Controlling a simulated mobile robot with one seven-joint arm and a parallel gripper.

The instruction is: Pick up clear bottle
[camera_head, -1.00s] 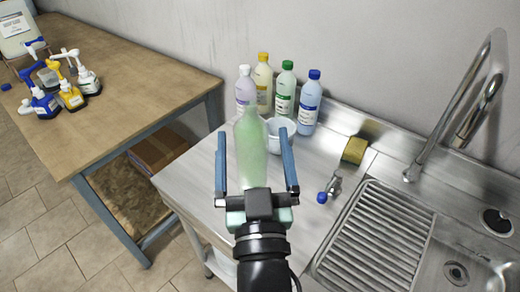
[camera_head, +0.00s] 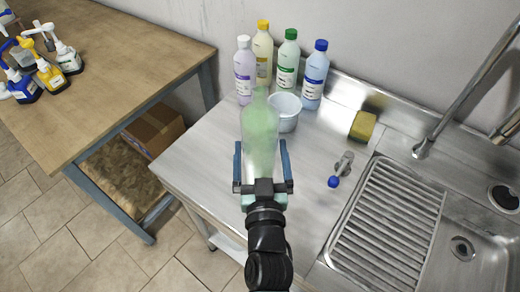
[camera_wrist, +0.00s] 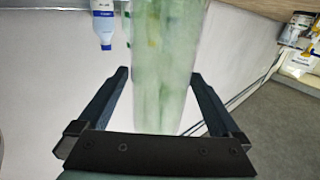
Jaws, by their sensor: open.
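The clear bottle (camera_head: 260,130) is translucent pale green and stands upright near the front left of the steel counter. My gripper (camera_head: 262,160) is open, with one blue finger on each side of the bottle's lower part in the head view. In the wrist view the bottle (camera_wrist: 168,65) rises between and beyond the two spread fingers of my gripper (camera_wrist: 158,95). A gap shows on its left side, and its right side is close to the right finger. The bottle's base is partly hidden by my gripper in the head view.
A white cup (camera_head: 286,112) stands just behind the bottle.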

